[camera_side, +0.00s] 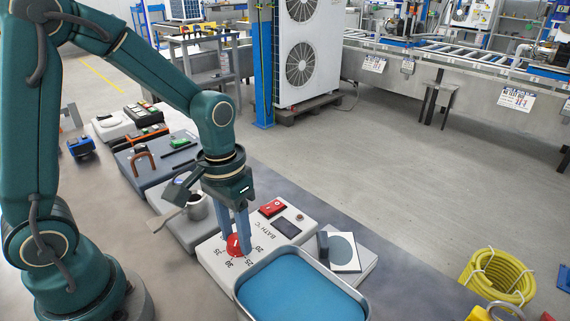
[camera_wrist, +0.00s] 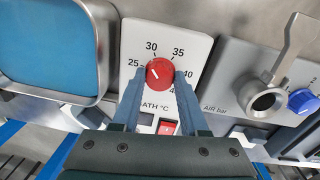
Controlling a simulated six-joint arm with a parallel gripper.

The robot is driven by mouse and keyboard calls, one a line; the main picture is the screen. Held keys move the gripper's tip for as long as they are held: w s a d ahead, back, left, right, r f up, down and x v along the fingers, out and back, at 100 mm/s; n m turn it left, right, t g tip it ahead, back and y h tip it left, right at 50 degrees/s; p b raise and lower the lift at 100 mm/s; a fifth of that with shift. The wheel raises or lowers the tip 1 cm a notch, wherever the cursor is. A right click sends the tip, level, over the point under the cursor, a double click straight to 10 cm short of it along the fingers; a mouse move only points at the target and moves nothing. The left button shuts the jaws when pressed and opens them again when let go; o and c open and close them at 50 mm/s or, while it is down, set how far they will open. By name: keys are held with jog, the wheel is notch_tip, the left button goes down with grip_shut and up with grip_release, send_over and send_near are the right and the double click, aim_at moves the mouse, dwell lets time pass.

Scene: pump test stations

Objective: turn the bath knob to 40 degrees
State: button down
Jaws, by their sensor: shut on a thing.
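The red bath knob (camera_wrist: 160,72) sits on a white panel marked BATH °C, with 25, 30, 35 and 40 printed around it. It also shows in the side view (camera_side: 234,246), partly behind my fingers. My gripper (camera_side: 243,243) points down at the knob. In the wrist view its two blue-grey fingers (camera_wrist: 159,78) stand on either side of the knob, shut on it. A small pale mark shows on the left part of the knob's face, towards the 25 side; its exact reading is unclear. My fingers partly cover the lower scale numbers.
The blue-filled bath tray (camera_side: 290,300) stands close beside the knob panel. A red switch (camera_side: 271,208) and a dark display (camera_side: 287,227) share the panel. The air station with its grey lever (camera_wrist: 285,50) and blue knob (camera_wrist: 302,101) is on the other side. Yellow hose (camera_side: 497,277) lies far right.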

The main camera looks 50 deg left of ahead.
jog(key=m, duration=1.2)
jog(key=shift+w, duration=0.1)
jog(key=m, duration=0.6)
jog(key=shift+g+y, duration=0.3)
jog(key=m, duration=0.5)
jog(key=shift+d+m, duration=0.1)
jog(key=shift+m, duration=0.3)
jog(key=shift+c, duration=2.2)
grip_release()
